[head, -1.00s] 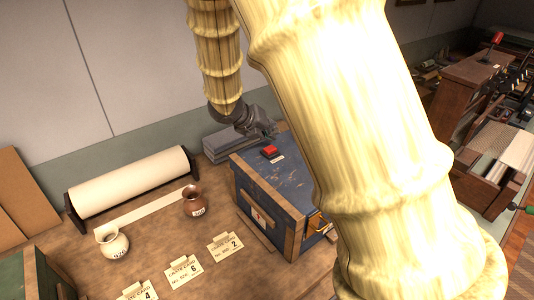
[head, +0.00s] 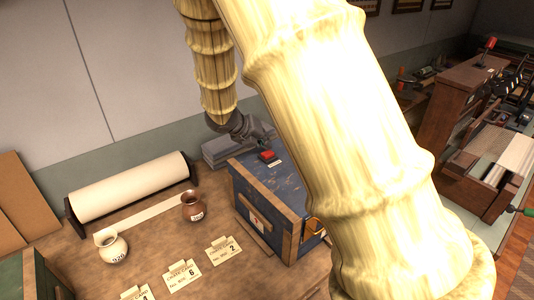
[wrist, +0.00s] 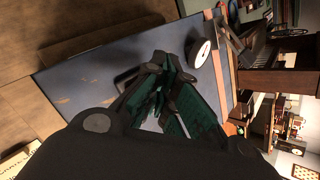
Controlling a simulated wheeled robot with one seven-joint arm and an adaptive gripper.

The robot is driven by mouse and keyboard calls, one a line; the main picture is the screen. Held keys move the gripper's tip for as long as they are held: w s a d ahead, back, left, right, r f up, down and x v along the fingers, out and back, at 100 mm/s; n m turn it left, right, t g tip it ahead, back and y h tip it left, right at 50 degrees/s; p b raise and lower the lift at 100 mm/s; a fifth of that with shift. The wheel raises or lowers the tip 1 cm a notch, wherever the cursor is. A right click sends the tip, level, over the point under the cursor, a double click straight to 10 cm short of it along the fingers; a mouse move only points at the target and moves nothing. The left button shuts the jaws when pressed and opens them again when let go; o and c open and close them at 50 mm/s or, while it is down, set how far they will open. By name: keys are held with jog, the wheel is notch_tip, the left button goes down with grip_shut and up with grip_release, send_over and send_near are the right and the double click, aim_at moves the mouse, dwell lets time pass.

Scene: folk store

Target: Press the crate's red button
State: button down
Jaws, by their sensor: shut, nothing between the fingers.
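The blue crate (head: 282,204) with wooden edges stands on the table, its lid shut. Its red button (head: 267,156) sits on the lid toward the back, partly covered by my gripper in the head view. My gripper (head: 263,144) is shut and empty, its fingertips just above or at the button; I cannot tell whether they touch. In the wrist view my shut gripper (wrist: 165,66) is over the blue lid (wrist: 88,78) of the crate. The red button does not show there, probably hidden behind the fingers. A white disc (wrist: 200,53) lies beside the fingers on the lid.
Grey slabs (head: 222,150) lie behind the crate. A paper roll (head: 130,187), a brown jar (head: 192,207), a white jar (head: 112,245) and several cards (head: 182,276) are to the left. My arm hides the crate's right side.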

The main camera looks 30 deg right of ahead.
jog(key=shift+s+r, duration=0.35)
jog(key=shift+s, duration=0.1)
jog(key=shift+w+f, duration=0.2)
jog(key=shift+w, duration=0.05)
jog(key=shift+s, duration=0.1)
jog(key=shift+s, duration=0.15)
jog(key=shift+f, duration=0.25)
jog(key=shift+f, duration=0.6)
dwell(0.8)
jog(key=shift+r, duration=0.1)
jog(key=shift+r+p, duration=0.85)
jog(key=shift+p, duration=0.3)
